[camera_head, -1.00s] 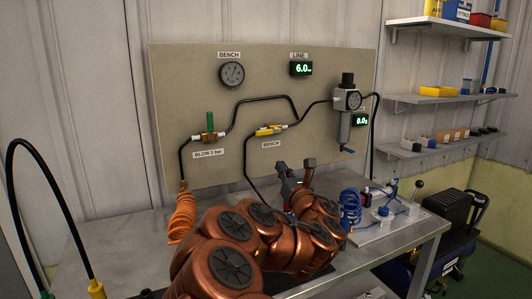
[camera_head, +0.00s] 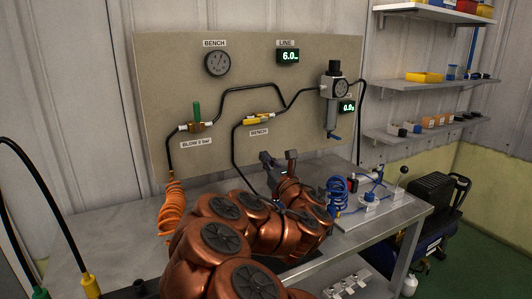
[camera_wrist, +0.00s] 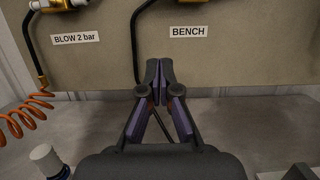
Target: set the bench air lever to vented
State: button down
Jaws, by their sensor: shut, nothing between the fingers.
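The bench air lever (camera_head: 258,119) is yellow and sits on a valve in the black line on the beige panel. It lies nearly along the pipe, above the BENCH label (camera_head: 258,132). In the wrist view the BENCH label (camera_wrist: 188,31) shows at the top, but the lever is out of frame. My gripper (camera_head: 279,158) is in front of the panel, below and right of the lever and apart from it. In the wrist view my gripper (camera_wrist: 158,65) has its fingertips together and empty, just below the label.
A green-handled BLOW valve (camera_head: 197,115) is left of the bench lever. A filter regulator (camera_head: 333,95) hangs at the panel's right. An orange coiled hose (camera_head: 173,208) hangs at left. A blue coil (camera_head: 337,192) and a small fixture (camera_head: 370,200) stand on the bench at right.

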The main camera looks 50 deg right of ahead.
aim_at(251, 121)
jog(key=w+d+r+p, duration=0.2)
jog(key=w+r+p, duration=0.2)
jog(key=w+r, duration=0.2)
jog(key=shift+f+p+x, duration=0.2)
jog(key=shift+p+x, duration=0.1)
jog(key=shift+x, duration=0.6)
jog(key=shift+w, duration=0.1)
